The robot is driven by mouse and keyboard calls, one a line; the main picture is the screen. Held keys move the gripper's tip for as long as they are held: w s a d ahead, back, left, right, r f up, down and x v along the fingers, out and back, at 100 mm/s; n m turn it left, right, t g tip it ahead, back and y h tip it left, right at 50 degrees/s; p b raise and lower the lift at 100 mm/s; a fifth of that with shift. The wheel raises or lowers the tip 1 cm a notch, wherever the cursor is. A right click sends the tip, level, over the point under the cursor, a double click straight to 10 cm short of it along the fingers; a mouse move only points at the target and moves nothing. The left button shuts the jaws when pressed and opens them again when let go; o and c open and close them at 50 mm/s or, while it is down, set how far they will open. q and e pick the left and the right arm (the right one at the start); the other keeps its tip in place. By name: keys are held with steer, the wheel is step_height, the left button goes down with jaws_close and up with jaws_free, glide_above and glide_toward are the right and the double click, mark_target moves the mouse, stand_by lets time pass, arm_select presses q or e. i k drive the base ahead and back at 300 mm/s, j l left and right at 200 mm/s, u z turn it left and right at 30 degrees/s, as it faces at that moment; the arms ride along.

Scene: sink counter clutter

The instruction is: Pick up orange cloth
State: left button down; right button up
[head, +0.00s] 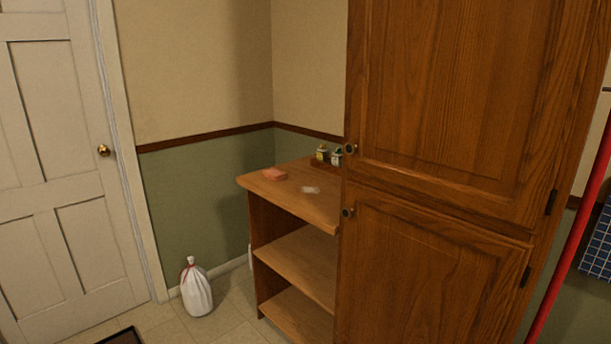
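A small orange folded item (274,174), which looks like the orange cloth, lies flat on the wooden counter top (290,198) near its left edge. Neither of my grippers is in the head view, and nothing touches the orange item. It is small in the picture, so its folds cannot be made out.
A small whitish item (311,190) lies on the counter, with two small jars (329,155) at its back. A tall wooden cabinet (430,250) blocks the right side. A white tied bag (196,288) stands on the floor. A red pole (575,235) stands far right.

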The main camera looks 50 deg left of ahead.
mark_target(274, 174)
steer(key=u, duration=1.75)
steer(key=i+j+z, duration=0.25)
steer(key=i+j, duration=0.85)
steer(key=i, duration=0.1)
